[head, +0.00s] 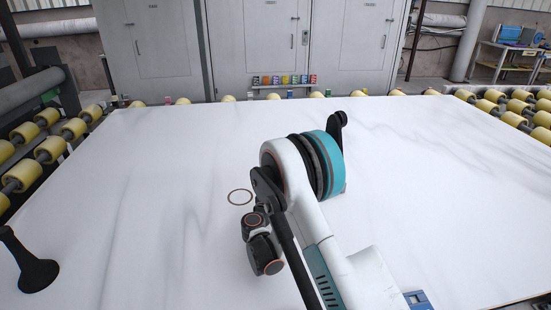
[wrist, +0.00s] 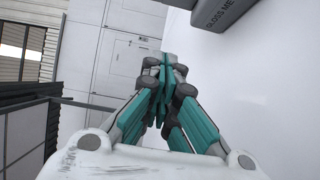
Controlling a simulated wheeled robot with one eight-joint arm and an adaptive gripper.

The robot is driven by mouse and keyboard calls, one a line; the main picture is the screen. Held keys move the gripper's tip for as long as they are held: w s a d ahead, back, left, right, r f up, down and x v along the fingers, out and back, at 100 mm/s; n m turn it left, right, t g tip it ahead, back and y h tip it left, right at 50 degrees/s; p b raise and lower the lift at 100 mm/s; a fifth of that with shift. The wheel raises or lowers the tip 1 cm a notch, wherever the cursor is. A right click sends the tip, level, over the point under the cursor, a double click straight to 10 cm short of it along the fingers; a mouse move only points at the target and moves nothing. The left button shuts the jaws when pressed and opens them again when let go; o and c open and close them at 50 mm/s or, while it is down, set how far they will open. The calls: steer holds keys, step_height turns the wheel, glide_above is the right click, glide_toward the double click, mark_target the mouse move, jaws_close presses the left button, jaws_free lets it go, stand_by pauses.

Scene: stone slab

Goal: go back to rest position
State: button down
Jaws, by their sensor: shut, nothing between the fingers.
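My gripper (wrist: 163,72) shows in the wrist view with its teal and grey fingers together and nothing between them. It points toward the pale cabinets, with the white slab (wrist: 265,100) to the right in that view. In the head view my arm reaches over the slab (head: 150,170), and I cannot make out the gripper's fingers there.
A thin brown ring (head: 240,197) lies on the slab left of my arm. A black stand-like object (head: 38,276) is at lower left. A blue-grey device (head: 417,299) is at the lower edge. A grey box with lettering (wrist: 217,12) tops the wrist view. Yellow rollers (head: 50,149) flank the slab.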

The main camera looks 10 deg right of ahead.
steer(key=s+d+r+m+g+y, duration=0.1)
steer(key=s+d+r+m+g, duration=0.3)
steer(key=s+r, duration=0.45)
steer(key=s+d+r+m+g+y, duration=0.2)
steer(key=s+d+r+m, duration=0.1)
steer(key=s+d+r, duration=0.5)
steer(key=s+a+m+g+y, duration=0.1)
steer(key=s+a+m+y, duration=0.1)
steer(key=s, duration=1.2)
steer(key=s+a+m+g+y, duration=0.1)
steer(key=s+a+m+y, duration=0.2)
steer(key=s, duration=1.1)
steer(key=shift+s+a+r+g+y, duration=0.25)
steer(key=shift+a+r+g+y, duration=0.05)
steer(key=shift+g+y, duration=0.1)
